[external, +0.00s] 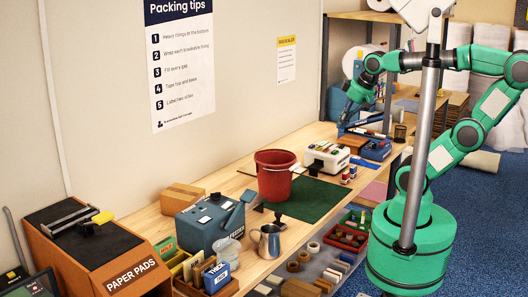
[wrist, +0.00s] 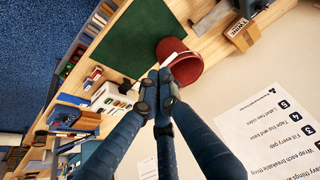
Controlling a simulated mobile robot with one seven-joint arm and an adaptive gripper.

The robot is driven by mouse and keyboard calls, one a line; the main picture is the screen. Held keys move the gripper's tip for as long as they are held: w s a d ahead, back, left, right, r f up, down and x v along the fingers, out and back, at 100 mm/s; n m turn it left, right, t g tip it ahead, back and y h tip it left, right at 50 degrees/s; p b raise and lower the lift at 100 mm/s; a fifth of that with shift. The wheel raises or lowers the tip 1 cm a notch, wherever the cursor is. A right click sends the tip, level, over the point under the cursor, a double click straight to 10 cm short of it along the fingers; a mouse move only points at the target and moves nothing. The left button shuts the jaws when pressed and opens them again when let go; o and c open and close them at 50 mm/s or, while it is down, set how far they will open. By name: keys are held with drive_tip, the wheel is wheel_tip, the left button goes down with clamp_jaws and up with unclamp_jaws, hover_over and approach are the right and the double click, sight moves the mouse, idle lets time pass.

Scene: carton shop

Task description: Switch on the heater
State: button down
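No heater is clearly marked, and I cannot tell which device it is. One candidate is the white machine (external: 327,158) with dark parts on top, standing on the bench past the red bucket. It also shows in the wrist view (wrist: 112,98), left of the fingers. A small blue device (external: 376,149) sits behind it on the right, also in the wrist view (wrist: 63,117). My gripper (external: 345,119) hangs above the back of the bench. In the wrist view its fingertips (wrist: 158,76) are together with nothing between them. No switch setting is readable.
A red bucket (external: 275,176) stands by the green mat (external: 318,200). A blue-grey lever machine (external: 211,220), a metal jug (external: 268,240) and a carton (external: 182,198) are nearer the camera. Part of the mat is clear.

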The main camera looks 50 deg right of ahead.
drive_tip(key=w+a+r+g+p, duration=0.2)
drive_tip(key=w+a+r+p, duration=0.1)
drive_tip(key=w+a, duration=0.55)
drive_tip(key=g+h+p, duration=0.2)
drive_tip(key=g+p, duration=0.1)
drive_tip(key=p, duration=0.3)
hover_over(227, 205)
wheel_tip(227, 205, down, 14)
drive_tip(key=shift+w+r, duration=0.15)
drive_tip(key=shift+r, duration=0.05)
drive_tip(key=shift+f, duration=0.15)
drive_tip(key=f, duration=0.4)
drive_tip(key=d+f, duration=0.1)
drive_tip(key=f, duration=0.4)
drive_tip(key=d+f, duration=0.1)
drive_tip(key=f, duration=0.3)
drive_tip(key=shift+f, duration=0.25)
drive_tip(key=shift+f, duration=0.1)
